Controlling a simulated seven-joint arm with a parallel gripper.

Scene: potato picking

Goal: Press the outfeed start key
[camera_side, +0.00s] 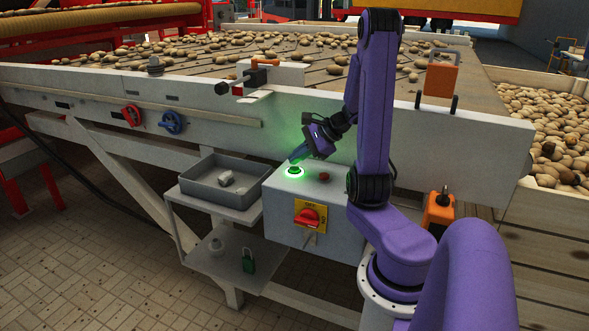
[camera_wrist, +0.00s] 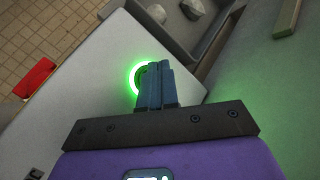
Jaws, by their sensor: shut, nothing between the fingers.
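A green key with a bright glowing ring (camera_side: 293,171) sits on top of the grey control box (camera_side: 283,225) in the side view. My gripper (camera_side: 296,158) is shut and empty, its fingertips pointing down at the key. In the wrist view the glowing key (camera_wrist: 137,77) lies partly hidden behind the fingers of my gripper (camera_wrist: 152,68). The fingertips are at or very close to the key; I cannot tell whether they touch it.
A red button (camera_side: 324,177) sits right of the green key, and a red rotary switch (camera_side: 309,216) is on the box front. A grey tray (camera_side: 217,199) with pale lumps stands to the left. The potato conveyor wall (camera_side: 230,121) rises behind the box.

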